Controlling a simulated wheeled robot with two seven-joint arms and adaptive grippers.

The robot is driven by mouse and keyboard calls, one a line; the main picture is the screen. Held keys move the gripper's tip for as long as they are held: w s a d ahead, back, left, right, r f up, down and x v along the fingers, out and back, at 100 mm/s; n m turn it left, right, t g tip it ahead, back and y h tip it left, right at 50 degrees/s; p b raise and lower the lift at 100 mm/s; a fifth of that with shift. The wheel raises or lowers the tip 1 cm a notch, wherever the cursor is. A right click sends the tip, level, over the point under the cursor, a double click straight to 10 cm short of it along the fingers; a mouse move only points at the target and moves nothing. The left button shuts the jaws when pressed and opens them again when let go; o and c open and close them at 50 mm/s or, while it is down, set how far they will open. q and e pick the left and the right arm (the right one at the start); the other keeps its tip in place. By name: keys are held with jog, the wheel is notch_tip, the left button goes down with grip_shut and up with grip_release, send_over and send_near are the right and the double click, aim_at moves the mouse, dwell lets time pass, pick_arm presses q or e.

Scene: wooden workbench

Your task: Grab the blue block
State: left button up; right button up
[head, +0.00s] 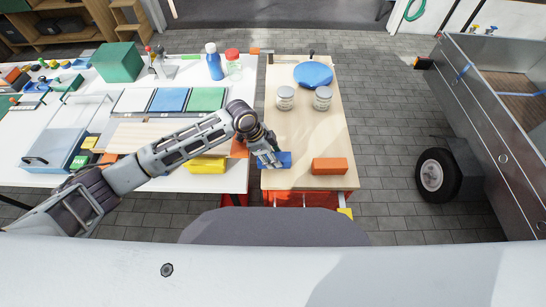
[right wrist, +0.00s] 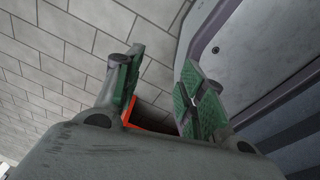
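The blue block (head: 285,160) lies near the front left edge of the wooden workbench (head: 300,125). My left gripper (head: 270,162) reaches in from the left, with its fingers at the block and covering part of it. The view is too small to tell whether the fingers are closed on it. My right gripper (right wrist: 158,95) shows only in the right wrist view. Its green-padded fingers are apart, with grey floor tiles behind and no block between them.
An orange block (head: 329,166) lies right of the blue block. Two jars (head: 285,98) (head: 322,98) and a blue round item (head: 313,75) stand farther back. A white table (head: 30,140) with trays and bottles is at left. A wheeled metal cart (head: 480,110) is at right.

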pick_arm(q)
jog(key=shift+r, duration=0.15)
notch_tip(320, 180, up, 10)
pick_arm(e)
jog(key=shift+w+a+f, duration=0.1)
jog(key=shift+w+a, duration=0.15)
jog(key=shift+w, duration=0.25)
dwell(0.5)
pick_arm(q)
jog(key=shift+r, duration=0.1)
pick_arm(e)
jog(key=shift+s, duration=0.1)
